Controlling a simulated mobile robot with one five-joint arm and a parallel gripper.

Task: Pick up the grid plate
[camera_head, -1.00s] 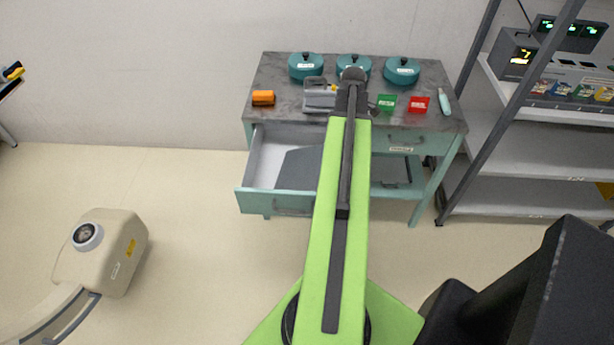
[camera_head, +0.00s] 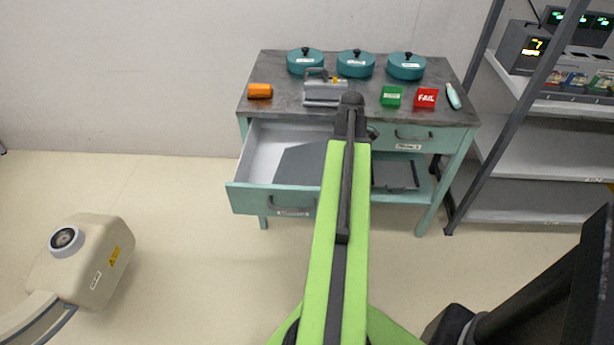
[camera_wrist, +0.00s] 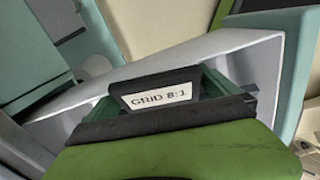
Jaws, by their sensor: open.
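The grid plate (camera_wrist: 160,92) shows in the wrist view as a dark piece with a white label reading "GRID 8:1". It is at the middle, just ahead of my gripper (camera_wrist: 165,112), with dark green parts on both sides of it. My gripper is open; the frame does not show whether it touches the plate. In the head view my arm reaches over the right end of the open drawer (camera_head: 270,200) of the teal cart. The arm hides the area under it, and I cannot make out the plate there.
On the cart top (camera_head: 285,110) stand teal pots (camera_head: 356,65), a grey device (camera_head: 325,92), an orange block (camera_head: 260,91), a green box (camera_head: 391,96) and a red FAIL box (camera_head: 425,97). A shelf rack (camera_head: 535,150) stands right. A beige machine (camera_head: 85,265) is left; floor between is clear.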

